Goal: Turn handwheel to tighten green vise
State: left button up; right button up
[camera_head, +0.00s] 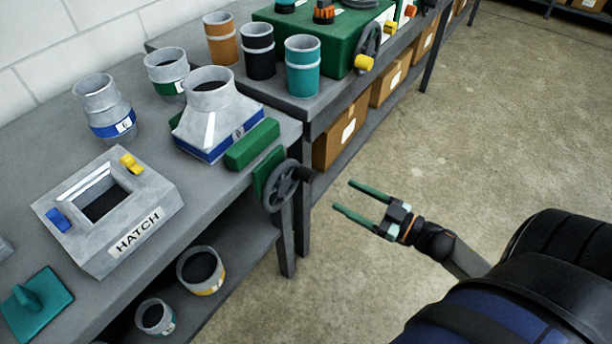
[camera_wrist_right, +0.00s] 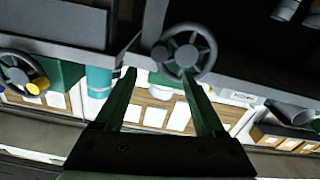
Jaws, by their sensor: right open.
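The green vise (camera_head: 252,146) is mounted at the edge of the near grey bench. Its grey spoked handwheel (camera_head: 281,187) faces out over the floor and has a dark handle knob (camera_head: 306,173). A duct fitting with a blue band (camera_head: 212,118) stands on the bench right behind the vise jaw. My right gripper (camera_head: 343,196) is open and empty, to the right of the handwheel and apart from it. In the right wrist view the handwheel (camera_wrist_right: 188,53) is ahead, near the tip of one green finger. My left gripper is not in view.
A green machine (camera_head: 310,35) on the far bench has a second handwheel (camera_head: 370,45) with a yellow knob. Several duct collars and a HATCH box (camera_head: 110,215) stand on the benches. Collars sit on the lower shelf. The concrete floor (camera_head: 480,120) at right is clear.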

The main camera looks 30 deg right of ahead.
aim_at(312, 178)
jog(key=x, duration=1)
jog(key=shift+w+a, duration=0.1)
jog(key=shift+w, duration=0.2)
jog(key=shift+c, duration=0.2)
grip_shut()
dwell(0.8)
